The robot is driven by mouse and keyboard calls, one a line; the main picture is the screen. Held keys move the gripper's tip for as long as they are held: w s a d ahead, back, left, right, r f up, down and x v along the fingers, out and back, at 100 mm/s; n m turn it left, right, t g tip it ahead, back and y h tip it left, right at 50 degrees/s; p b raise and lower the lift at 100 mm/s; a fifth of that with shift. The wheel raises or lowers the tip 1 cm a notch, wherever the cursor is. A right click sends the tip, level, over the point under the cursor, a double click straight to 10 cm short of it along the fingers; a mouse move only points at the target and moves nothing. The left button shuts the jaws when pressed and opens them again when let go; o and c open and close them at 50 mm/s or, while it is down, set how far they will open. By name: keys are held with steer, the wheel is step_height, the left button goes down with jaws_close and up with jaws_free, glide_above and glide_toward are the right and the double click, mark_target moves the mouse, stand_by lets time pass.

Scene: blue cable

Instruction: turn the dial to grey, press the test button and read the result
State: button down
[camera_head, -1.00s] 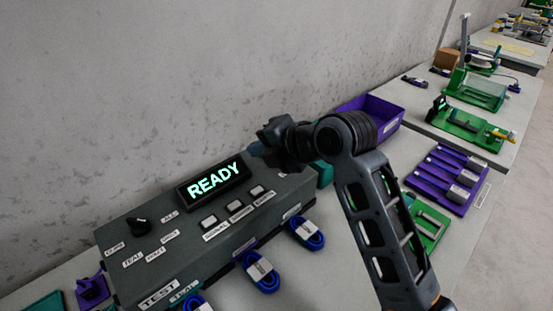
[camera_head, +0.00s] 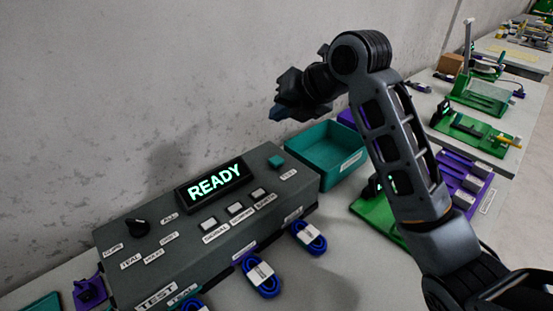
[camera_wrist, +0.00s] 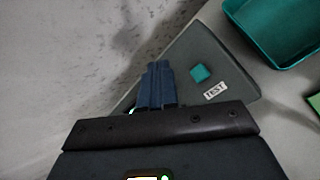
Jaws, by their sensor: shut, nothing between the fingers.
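The grey test box (camera_head: 170,245) stands on the table. Its display (camera_head: 215,184) reads READY in green. The black dial (camera_head: 138,227) is at the box's left, with several small labels around it; I cannot tell for sure which label it points to. The teal test button (camera_head: 276,161) is at the right end, above a TEST label. It also shows in the wrist view (camera_wrist: 200,73), just right of my fingers. My gripper (camera_head: 277,114) is shut and empty, raised above the box's right end. In the wrist view its blue fingers (camera_wrist: 157,84) are together.
Several blue cable coils (camera_head: 262,276) lie along the box's front. A teal bin (camera_head: 330,158) stands right of the box. Green and purple fixtures (camera_head: 462,180) lie farther right. The grey wall (camera_head: 120,100) rises behind the box.

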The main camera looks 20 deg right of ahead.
mark_target(280, 161)
steer(key=shift+f+b, duration=2.8)
steer(key=shift+f, duration=1.65)
steer(key=shift+f+b, duration=0.4)
steer(key=shift+b, duration=0.05)
steer(key=shift+f+b, duration=0.5)
steer(key=shift+f, duration=0.05)
steer(key=shift+r, duration=0.1)
steer(key=shift+r+p, duration=0.6)
steer(key=shift+r, duration=0.3)
steer(key=shift+r+p, duration=1.55)
steer(key=shift+r, duration=1)
